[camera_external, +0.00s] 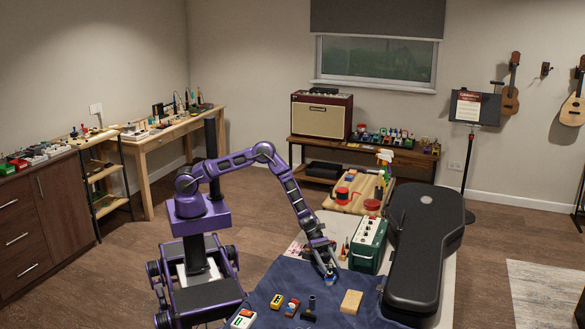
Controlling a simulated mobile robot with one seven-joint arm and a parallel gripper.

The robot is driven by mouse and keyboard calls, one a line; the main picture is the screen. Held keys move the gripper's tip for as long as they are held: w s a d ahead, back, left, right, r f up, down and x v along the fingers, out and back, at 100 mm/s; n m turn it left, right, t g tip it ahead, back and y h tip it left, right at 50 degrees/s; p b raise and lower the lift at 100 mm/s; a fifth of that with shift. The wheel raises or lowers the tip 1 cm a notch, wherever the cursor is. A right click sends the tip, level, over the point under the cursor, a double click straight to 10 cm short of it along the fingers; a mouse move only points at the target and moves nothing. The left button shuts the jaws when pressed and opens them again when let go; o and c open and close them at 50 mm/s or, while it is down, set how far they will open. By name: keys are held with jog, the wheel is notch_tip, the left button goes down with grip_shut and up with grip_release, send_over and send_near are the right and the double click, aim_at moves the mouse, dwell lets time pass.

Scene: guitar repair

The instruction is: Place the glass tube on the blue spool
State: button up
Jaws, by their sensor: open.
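My gripper (328,270) is open and points down low over the dark blue cloth on the bench. A small blue and pale thing (331,277) shows right at its fingertips; it may be the blue spool or the glass tube, but it is too small and too covered by the fingers to tell. I cannot tell whether the fingers touch it. A small dark upright cylinder (312,301) stands on the cloth in front of the gripper; I cannot tell what it is. I cannot clearly pick out the glass tube.
On the blue cloth (335,319) lie a yellow box (277,301), a small red and dark item (292,307), a pale wooden block (351,301) and a white-green box (243,318). A green case (368,244) and a black guitar case (424,250) stand to the right.

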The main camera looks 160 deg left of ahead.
jog(key=v, duration=0.8)
